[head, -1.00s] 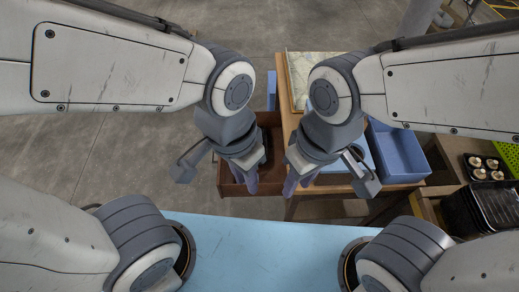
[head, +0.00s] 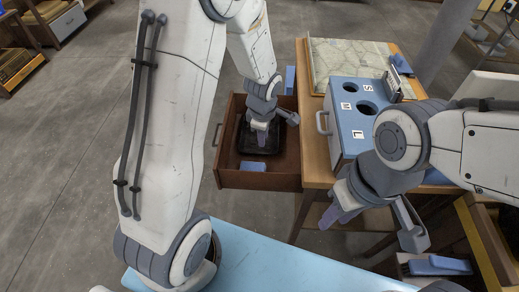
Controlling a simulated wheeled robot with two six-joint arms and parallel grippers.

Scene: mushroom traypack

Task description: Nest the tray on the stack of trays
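A black tray (head: 250,147) lies in the open brown drawer at the centre of the head view. My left gripper (head: 259,128) reaches down into the drawer, with its fingertips over or at the tray; whether they grip it is too small to tell. My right gripper (head: 335,219) hangs over the front of the wooden table, apart from the tray, with nothing visible in it. No stack of trays can be made out now.
The drawer (head: 232,180) also holds a blue block (head: 253,166). A blue box with round holes (head: 343,120) stands on the wooden table (head: 314,165). A blue-topped item (head: 437,265) lies at the lower right. A light blue surface (head: 262,262) is in front.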

